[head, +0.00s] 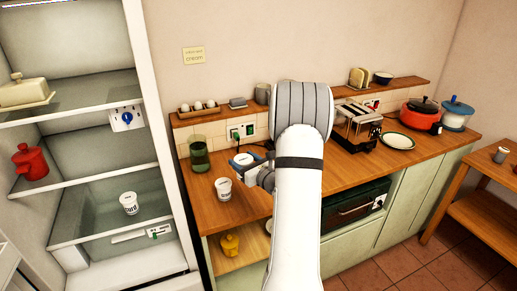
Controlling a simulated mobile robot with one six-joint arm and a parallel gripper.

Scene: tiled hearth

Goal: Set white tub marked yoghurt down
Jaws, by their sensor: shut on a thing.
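My gripper (243,165) is at the left part of the wooden counter, partly behind my own arm. It is shut on a small white thing (243,157), which I take to be the white tub. Its label cannot be read, and the fingers cover much of it. Whether its base touches the counter is hidden. Another white tub with dark marks (223,189) stands upright on the counter, just left of and nearer than my gripper. A third white tub with dark lettering (129,203) stands on a lower shelf of the open fridge.
The wooden counter (252,205) has bare room right of the standing tub. A green glass jar (199,155) stands behind it. A toaster (357,125), a white plate (398,141) and a red pot (420,114) are to the right. My arm hides the counter's middle.

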